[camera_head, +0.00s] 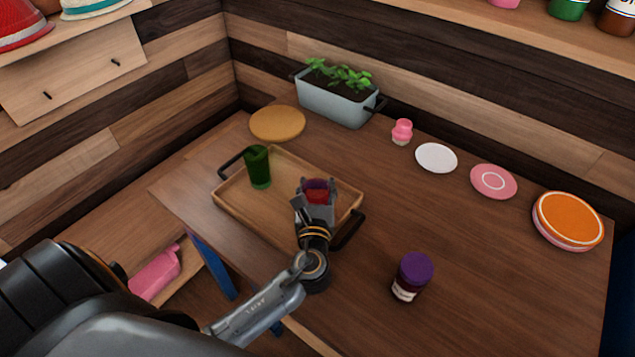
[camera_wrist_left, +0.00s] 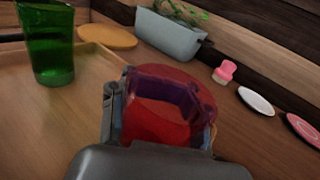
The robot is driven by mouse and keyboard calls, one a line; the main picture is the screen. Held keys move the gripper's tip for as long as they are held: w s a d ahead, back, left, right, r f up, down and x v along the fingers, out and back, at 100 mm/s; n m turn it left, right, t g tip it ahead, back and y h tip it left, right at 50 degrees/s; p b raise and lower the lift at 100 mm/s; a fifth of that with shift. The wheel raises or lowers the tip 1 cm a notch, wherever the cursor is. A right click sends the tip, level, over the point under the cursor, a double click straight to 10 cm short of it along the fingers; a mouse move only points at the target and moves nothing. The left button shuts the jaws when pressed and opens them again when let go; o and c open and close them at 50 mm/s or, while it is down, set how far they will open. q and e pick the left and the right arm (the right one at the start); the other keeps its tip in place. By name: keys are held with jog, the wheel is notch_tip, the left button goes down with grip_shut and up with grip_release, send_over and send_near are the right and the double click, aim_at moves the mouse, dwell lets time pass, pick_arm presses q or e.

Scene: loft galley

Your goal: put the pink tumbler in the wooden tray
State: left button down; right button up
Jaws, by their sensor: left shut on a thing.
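The pink tumbler (camera_head: 319,187) looks red and see-through. My left gripper (camera_head: 317,195) is shut around it, and the fingers and wrist hide much of it in the head view. In the left wrist view the tumbler (camera_wrist_left: 160,118) sits between the fingers (camera_wrist_left: 160,105). The wooden tray (camera_head: 238,207) is a shallow light-wood rectangle with dark handles on the table. The held tumbler appears over the tray's right part; I cannot tell whether it touches the tray floor. A green tumbler (camera_head: 258,168) stands upright at the tray's left end. My right gripper is not in view.
A purple-lidded jar (camera_head: 411,277) stands in front, right of the tray. A round wooden board (camera_head: 278,123), a grey planter (camera_head: 338,99), a small pink bottle (camera_head: 402,132), a white plate (camera_head: 436,158) and pink plate (camera_head: 493,181) line the back. The tray's middle is clear.

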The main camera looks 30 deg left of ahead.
pick_arm(q)
jog(key=shift+f, duration=0.15)
jog(key=c, duration=0.6)
grip_release()
jog(key=shift+c, duration=0.2)
jog(key=shift+r, duration=0.25)
jog(key=b+v, duration=0.1)
jog(key=v, duration=0.9)
jog(key=shift+s+d+f, duration=0.1)
jog(key=shift+s+f, duration=0.05)
jog(key=shift+s, duration=0.15)
jog(key=shift+s+d, duration=0.35)
jog(key=shift+s, duration=0.3)
